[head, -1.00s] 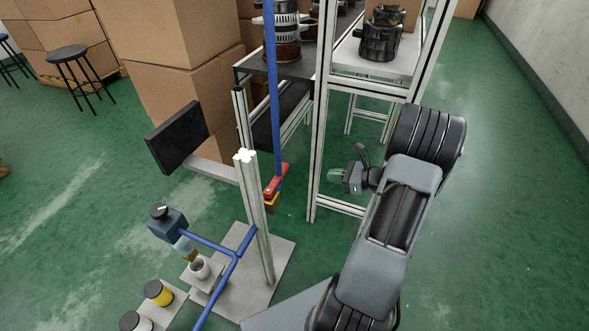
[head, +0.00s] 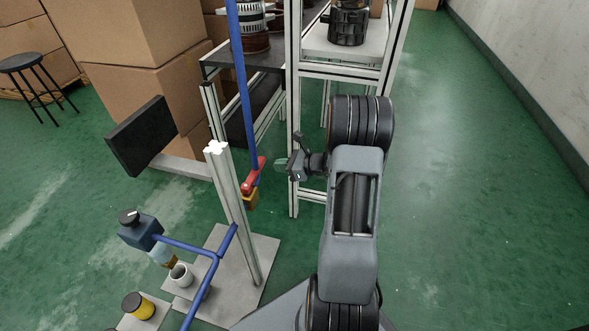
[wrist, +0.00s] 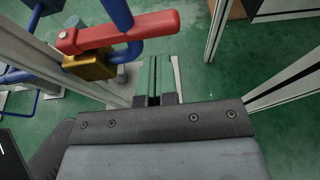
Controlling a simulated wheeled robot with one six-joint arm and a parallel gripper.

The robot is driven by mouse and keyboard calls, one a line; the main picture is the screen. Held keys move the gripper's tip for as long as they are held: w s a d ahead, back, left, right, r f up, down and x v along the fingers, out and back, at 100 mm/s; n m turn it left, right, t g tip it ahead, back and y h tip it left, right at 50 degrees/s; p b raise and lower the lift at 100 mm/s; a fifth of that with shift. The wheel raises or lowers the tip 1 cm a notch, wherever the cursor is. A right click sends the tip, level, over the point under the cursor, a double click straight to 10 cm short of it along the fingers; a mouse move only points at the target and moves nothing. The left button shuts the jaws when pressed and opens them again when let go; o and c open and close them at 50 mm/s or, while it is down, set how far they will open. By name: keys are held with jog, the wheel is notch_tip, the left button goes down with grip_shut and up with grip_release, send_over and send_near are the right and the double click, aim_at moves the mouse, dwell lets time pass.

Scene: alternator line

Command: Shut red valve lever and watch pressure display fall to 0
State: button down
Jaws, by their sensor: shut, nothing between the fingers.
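The red valve lever (head: 253,177) sits on a brass valve body (head: 251,198) at the lower end of a blue pipe (head: 243,95), beside an aluminium post. In the wrist view the red lever (wrist: 120,32) lies nearly crosswise above the brass body (wrist: 90,64). My gripper (head: 283,165) is just right of the lever, apart from it. Its fingers (wrist: 159,82) are shut with nothing between them. The pressure display (head: 142,136) is a dark panel on an arm from the post, seen at an angle; no reading shows.
The aluminium post (head: 232,215) stands on a grey base plate left of my gripper. A shelf frame upright (head: 293,120) rises close behind it. A blue-grey regulator with a black knob (head: 140,229) and yellow jar (head: 138,305) are lower left. Green floor at right is clear.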

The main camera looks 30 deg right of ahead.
aim_at(264, 164)
jog(key=shift+w+a+b, duration=0.4)
jog(key=shift+w+a, duration=0.7)
jog(key=shift+w, duration=0.05)
jog(key=shift+w+a+r, duration=0.1)
jog(key=shift+w, duration=0.05)
